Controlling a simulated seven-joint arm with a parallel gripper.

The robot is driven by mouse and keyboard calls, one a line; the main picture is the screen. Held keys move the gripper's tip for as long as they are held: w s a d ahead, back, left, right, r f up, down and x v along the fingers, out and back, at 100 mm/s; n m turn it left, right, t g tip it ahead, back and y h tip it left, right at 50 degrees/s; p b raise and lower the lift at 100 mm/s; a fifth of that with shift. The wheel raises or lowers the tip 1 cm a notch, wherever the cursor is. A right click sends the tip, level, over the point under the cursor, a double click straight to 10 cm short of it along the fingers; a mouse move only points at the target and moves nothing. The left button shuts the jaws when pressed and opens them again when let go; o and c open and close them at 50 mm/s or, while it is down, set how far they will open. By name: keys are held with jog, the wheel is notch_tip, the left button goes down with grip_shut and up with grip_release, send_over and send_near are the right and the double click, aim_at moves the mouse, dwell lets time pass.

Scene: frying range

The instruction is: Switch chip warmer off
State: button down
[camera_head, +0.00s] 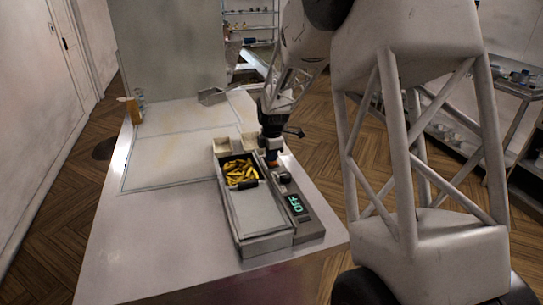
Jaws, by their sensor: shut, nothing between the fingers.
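The chip warmer (233,208) is a long tray unit on the white counter, with yellow chips (240,172) in its middle section. Its grey control panel (312,228) runs along the right side. The panel carries a dark knob (284,178) and a lit green display (297,204), whose sideways letters seem to read OFF. My gripper (272,160) points down just behind the knob, at the far end of the panel. It is shut and holds nothing. I cannot tell whether its fingertips touch the panel or the knob.
The white counter (170,230) is clear to the left of the warmer. A flat plate area (165,160) lies behind it. A metal scoop-like piece (211,96) and small bottles (138,99) stand farther back. Shelves (520,90) stand at the right.

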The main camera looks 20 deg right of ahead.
aim_at(272, 164)
notch_tip(272, 164, up, 14)
jog(key=s, duration=0.1)
dwell(0.5)
jog(key=shift+s, duration=0.2)
jog(key=s+a+r+m, duration=0.2)
jog(key=s+m, duration=0.1)
jog(key=s, duration=0.5)
jog(key=s+a+r+m+t, duration=0.1)
jog(key=s+a+r+m, duration=0.15)
jog(key=s, duration=0.55)
jog(key=s+a+r+m, duration=0.15)
jog(key=s+m, duration=0.25)
jog(key=s, duration=0.4)
jog(key=s+a+f+m, duration=0.1)
jog(key=s+m, duration=0.3)
jog(key=s, duration=0.6)
jog(key=s+a+f+m, duration=0.2)
jog(key=s+f+m, duration=0.1)
jog(key=s, duration=0.7)
jog(key=shift+s+a+f+m+t, duration=0.15)
jog(key=shift+s+f+m+t, duration=0.25)
jog(key=shift+m, duration=0.45)
